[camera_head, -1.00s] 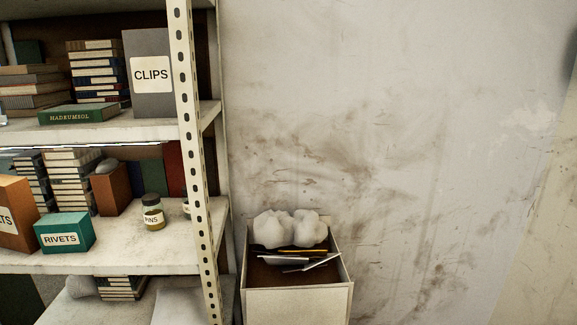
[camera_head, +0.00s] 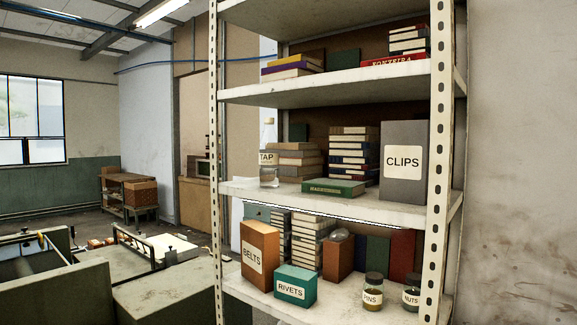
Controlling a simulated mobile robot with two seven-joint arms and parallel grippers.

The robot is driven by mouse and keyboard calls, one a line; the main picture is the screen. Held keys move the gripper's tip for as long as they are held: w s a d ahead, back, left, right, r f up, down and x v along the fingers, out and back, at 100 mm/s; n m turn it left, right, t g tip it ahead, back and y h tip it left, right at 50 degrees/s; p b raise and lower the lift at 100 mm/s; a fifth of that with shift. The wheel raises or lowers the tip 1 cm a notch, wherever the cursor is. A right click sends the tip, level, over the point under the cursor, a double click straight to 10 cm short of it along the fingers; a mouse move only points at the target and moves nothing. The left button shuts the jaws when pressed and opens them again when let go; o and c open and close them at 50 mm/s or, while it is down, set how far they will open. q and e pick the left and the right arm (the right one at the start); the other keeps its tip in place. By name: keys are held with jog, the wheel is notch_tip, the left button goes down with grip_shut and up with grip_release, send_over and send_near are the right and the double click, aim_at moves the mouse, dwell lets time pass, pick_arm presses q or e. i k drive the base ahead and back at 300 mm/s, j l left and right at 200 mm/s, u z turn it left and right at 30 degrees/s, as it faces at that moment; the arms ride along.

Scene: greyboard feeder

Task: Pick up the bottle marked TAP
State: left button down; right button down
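The bottle marked TAP (camera_head: 268,172) is clear, with a pale label. It stands upright near the left front edge of the middle shelf (camera_head: 330,203), beside a stack of books (camera_head: 297,161). Its upper part is hard to make out against the pale background. Neither of my grippers is in view.
A grey CLIPS box (camera_head: 403,163) and a green book (camera_head: 334,187) share that shelf. Below stand a BELTS box (camera_head: 259,257), a RIVETS box (camera_head: 295,286), and PINS (camera_head: 373,292) and NUTS (camera_head: 411,292) jars. Perforated posts flank the shelves. Low grey machinery (camera_head: 170,298) stands left.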

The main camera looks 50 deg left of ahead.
aim_at(269, 145)
jog(key=u, duration=1.7)
